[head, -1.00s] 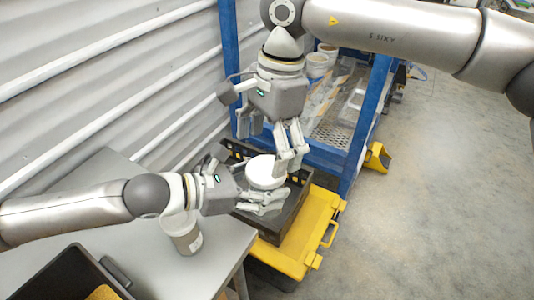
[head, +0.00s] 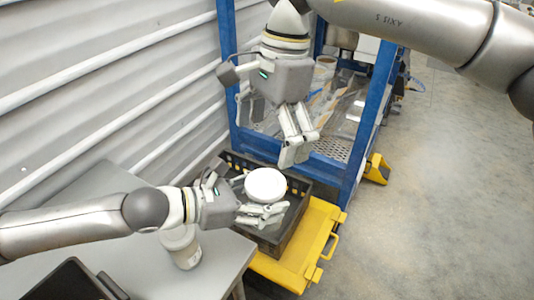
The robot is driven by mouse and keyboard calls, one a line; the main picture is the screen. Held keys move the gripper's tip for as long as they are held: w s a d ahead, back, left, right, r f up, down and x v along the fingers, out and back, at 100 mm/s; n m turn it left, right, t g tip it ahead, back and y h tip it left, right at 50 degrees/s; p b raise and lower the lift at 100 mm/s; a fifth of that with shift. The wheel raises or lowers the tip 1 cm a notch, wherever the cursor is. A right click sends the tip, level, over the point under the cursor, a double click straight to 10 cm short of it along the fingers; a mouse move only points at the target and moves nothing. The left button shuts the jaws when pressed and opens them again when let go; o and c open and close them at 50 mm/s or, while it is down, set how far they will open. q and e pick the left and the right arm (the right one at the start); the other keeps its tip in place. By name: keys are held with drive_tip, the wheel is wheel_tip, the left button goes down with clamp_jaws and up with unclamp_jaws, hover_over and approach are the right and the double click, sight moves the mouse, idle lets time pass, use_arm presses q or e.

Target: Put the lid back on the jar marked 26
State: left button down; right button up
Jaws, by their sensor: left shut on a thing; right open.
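A white round lid (head: 266,184) lies face up just above the fingers of my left gripper (head: 262,214), over the black crate. The jar under it is mostly hidden by the lid and the fingers. My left gripper is shut on this jar from the left. No number is readable on it. My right gripper (head: 292,158) is open and empty, above and slightly right of the lid, apart from it. A second pale jar (head: 184,252) stands on the grey table, its top partly covered by my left arm and its label unreadable.
The grey table (head: 150,272) carries a black bin (head: 65,284) at lower left. Floor on the right is clear.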

wheel_tip(320, 180, up, 7)
drive_tip(key=shift+w+d, duration=0.3)
drive_tip(key=shift+d, duration=0.15)
drive_tip(key=shift+a, duration=0.1)
